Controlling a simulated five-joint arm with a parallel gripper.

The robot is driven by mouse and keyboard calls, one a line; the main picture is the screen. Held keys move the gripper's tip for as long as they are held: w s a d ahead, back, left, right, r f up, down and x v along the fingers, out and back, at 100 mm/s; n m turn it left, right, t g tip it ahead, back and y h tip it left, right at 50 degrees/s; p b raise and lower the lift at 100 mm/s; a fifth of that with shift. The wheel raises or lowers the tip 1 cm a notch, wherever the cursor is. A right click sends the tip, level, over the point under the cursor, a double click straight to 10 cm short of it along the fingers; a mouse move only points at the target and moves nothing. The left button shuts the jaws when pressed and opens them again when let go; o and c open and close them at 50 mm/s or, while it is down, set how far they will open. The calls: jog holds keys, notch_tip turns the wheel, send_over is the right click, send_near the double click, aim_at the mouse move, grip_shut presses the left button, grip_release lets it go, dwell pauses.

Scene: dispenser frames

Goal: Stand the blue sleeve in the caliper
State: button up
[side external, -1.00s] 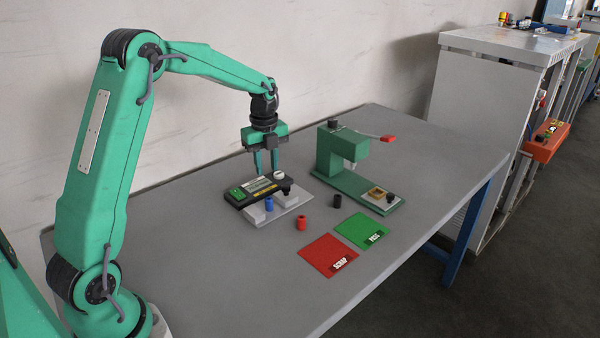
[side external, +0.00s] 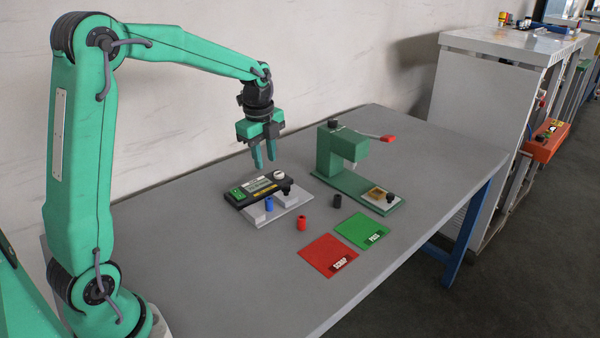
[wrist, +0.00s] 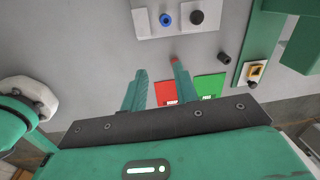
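The blue sleeve (side external: 269,204) stands upright at the light grey jaw blocks of the caliper, whose base plate (side external: 282,213) lies in front of a black readout box. In the wrist view the blue sleeve (wrist: 166,19) shows its open top, left of a round black knob (wrist: 196,17). I cannot tell exactly how it touches the jaws. My gripper (side external: 264,165) hangs in the air above the back of the readout box, fingers apart and empty. Its fingers also show open in the wrist view (wrist: 158,74).
A red sleeve (side external: 301,223) and a black sleeve (side external: 337,201) stand on the table. A red scrap mat (side external: 325,252) and green pass mat (side external: 362,228) lie in front. A green press (side external: 335,160) with a lever stands to the right. The near table is clear.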

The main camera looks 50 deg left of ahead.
jog(key=s+d+r+n+t, duration=0.2)
jog(key=s+d+r+n, duration=0.1)
jog(key=s+d+n, duration=0.3)
jog(key=s+d+r+n+t, duration=0.2)
jog(key=s+d+n, duration=0.4)
jog(key=s+n, duration=0.4)
jog(key=s+r, duration=0.1)
jog(key=s, duration=0.4)
jog(key=shift+s+r+n+t, duration=0.15)
jog(key=shift+s+n+t, duration=0.1)
jog(key=shift+n+t, duration=0.05)
